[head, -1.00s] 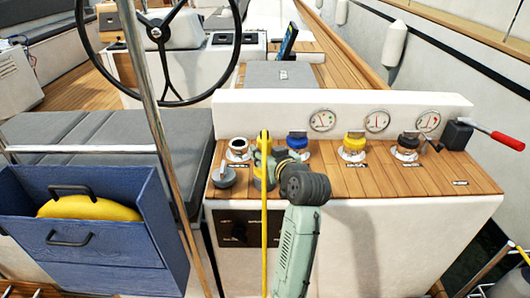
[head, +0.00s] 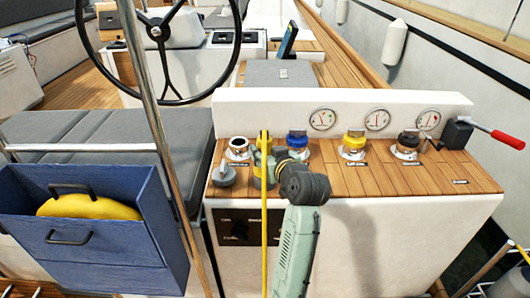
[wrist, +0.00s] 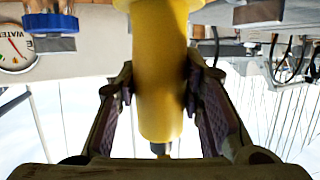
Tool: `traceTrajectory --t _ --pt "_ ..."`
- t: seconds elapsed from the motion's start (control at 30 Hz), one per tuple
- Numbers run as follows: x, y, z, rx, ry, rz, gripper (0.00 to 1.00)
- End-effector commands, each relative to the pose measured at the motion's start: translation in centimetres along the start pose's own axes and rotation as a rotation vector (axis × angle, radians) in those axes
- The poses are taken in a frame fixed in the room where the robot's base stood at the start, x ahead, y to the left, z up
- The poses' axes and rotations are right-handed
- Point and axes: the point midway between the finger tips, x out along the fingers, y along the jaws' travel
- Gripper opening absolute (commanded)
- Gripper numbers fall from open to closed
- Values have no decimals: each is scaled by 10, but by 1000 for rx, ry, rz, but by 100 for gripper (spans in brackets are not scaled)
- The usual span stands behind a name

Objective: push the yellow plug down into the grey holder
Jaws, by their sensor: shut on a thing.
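The yellow plug (wrist: 160,75) fills the middle of the wrist view as an upright yellow cylinder with a wider collar at the picture's top. My gripper (wrist: 163,103) is shut on it, one finger on each side. A thin yellow cable passes in front. The grey holder is hidden by the plug and gripper, so I cannot tell how deep the plug sits.
The console (head: 340,180) also bears a white-and-black fitting (head: 238,148), a grey knob (head: 223,176), and blue (head: 297,140), yellow (head: 354,142) and black (head: 407,143) caps. A gauge panel (head: 350,100) rises behind. A red-handled lever (head: 505,139) is at right.

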Motion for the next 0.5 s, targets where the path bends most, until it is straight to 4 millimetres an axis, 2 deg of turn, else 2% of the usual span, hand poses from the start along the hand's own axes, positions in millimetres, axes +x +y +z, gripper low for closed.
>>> traceTrajectory --t 0.33,0.37,0.5 --pt "2 0 6 0 3 0 0" --pt "2 0 6 -1 3 0 36" --pt "2 0 6 -1 2 0 43"
